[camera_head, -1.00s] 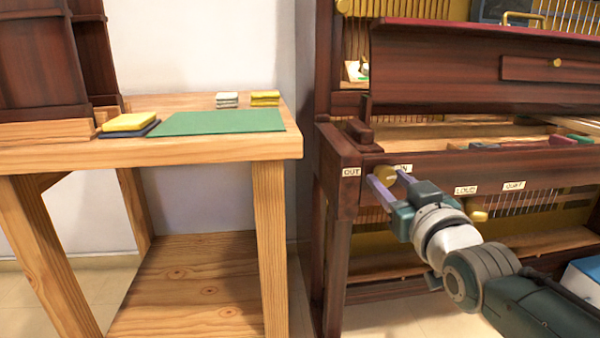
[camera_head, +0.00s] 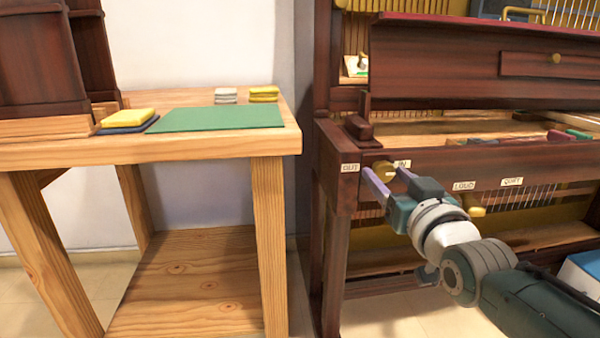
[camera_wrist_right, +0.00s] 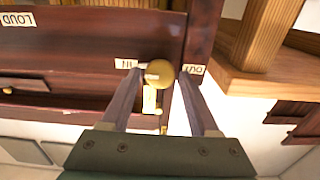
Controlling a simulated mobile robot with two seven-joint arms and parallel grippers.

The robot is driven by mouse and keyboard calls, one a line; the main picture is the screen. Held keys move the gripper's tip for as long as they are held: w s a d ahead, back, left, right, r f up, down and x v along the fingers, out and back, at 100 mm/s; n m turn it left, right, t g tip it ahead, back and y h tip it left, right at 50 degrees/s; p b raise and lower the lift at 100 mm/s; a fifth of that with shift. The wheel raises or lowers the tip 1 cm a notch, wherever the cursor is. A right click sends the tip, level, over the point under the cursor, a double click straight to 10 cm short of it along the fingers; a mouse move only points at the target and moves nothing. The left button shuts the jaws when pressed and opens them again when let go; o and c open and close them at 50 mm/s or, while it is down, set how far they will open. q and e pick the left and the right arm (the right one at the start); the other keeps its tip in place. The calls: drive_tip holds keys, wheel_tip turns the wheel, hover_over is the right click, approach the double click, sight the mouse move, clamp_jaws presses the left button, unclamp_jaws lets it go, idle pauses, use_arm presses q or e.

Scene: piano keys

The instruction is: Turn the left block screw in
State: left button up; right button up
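The left block screw is a round brass knob (camera_head: 383,169) on the front of the dark red-brown piano case, between the OUT label (camera_head: 350,168) and the IN label (camera_head: 402,163). It carries a small pale mark. My right gripper (camera_head: 382,172) is open, with its two fingers on either side of the knob. In the right wrist view the knob (camera_wrist_right: 160,73) sits between the fingertips (camera_wrist_right: 160,76), with what looks like a small gap on each side. Contact is hard to judge. My left gripper is not in view.
LOUD (camera_head: 464,186) and QUIET (camera_head: 512,181) labels and another brass knob (camera_head: 477,212) are to the right. A wooden table (camera_head: 230,148) with a green mat (camera_head: 218,118) and folded cloths stands left. A floor gap separates table and piano.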

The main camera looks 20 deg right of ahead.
drive_tip(key=shift+o, duration=1)
drive_tip(key=shift+s, duration=0.15)
drive_tip(key=p+v, duration=0.4)
drive_tip(key=v, duration=0.5)
drive_tip(key=shift+s, duration=0.35)
drive_tip(key=shift+a, duration=0.1)
